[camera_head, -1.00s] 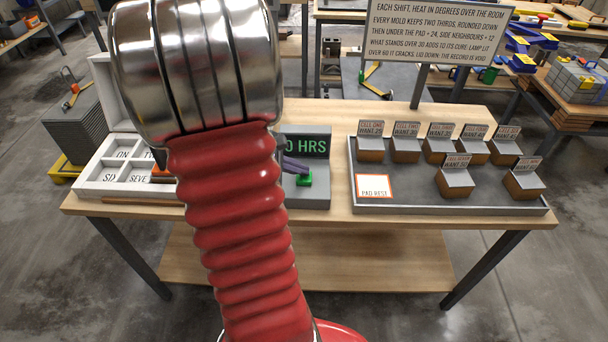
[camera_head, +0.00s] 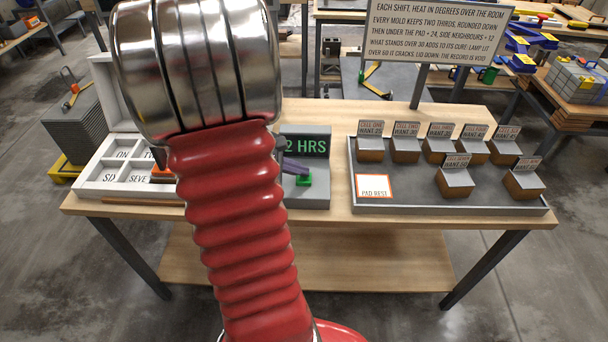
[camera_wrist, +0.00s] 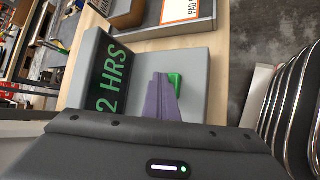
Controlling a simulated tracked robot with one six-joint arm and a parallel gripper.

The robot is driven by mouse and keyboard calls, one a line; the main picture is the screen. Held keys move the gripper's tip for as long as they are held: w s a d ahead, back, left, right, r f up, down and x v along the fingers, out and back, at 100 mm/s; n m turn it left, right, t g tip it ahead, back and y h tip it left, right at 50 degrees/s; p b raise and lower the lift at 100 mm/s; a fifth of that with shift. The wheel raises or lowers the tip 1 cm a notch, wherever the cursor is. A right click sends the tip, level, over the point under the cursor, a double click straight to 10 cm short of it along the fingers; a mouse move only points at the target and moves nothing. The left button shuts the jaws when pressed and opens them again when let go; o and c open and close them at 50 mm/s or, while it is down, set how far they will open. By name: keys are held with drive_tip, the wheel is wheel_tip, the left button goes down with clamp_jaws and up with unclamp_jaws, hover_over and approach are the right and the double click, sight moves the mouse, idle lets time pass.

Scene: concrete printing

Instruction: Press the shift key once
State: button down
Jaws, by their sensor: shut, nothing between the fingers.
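The shift key is a green key (camera_head: 304,180) on the sloped front of a grey box (camera_head: 318,192) on the wooden table. The box's dark display (camera_head: 312,144) shows green text ending in "2 HRS"; my arm hides its left part in the head view. The wrist view also shows the display (camera_wrist: 108,80) and the green key (camera_wrist: 175,83). My gripper (camera_wrist: 160,78) has purple fingers, shut and empty. Its tips (camera_head: 306,170) are right at the key and partly cover it. I cannot tell whether they touch it.
Right of the box, a grey tray (camera_head: 400,206) holds several labelled moulds and a "PAD REST" square (camera_head: 374,186). A white compartment box (camera_head: 100,188) stands at the left, partly behind my arm. A sign (camera_head: 438,30) stands at the back.

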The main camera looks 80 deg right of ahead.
sight(300, 179)
drive_tip(key=shift+r, duration=0.85)
drive_tip(key=shift+r, duration=0.15)
wheel_tip(300, 179, up, 5)
drive_tip(key=shift+f, duration=0.15)
idle(0.4)
idle(0.9)
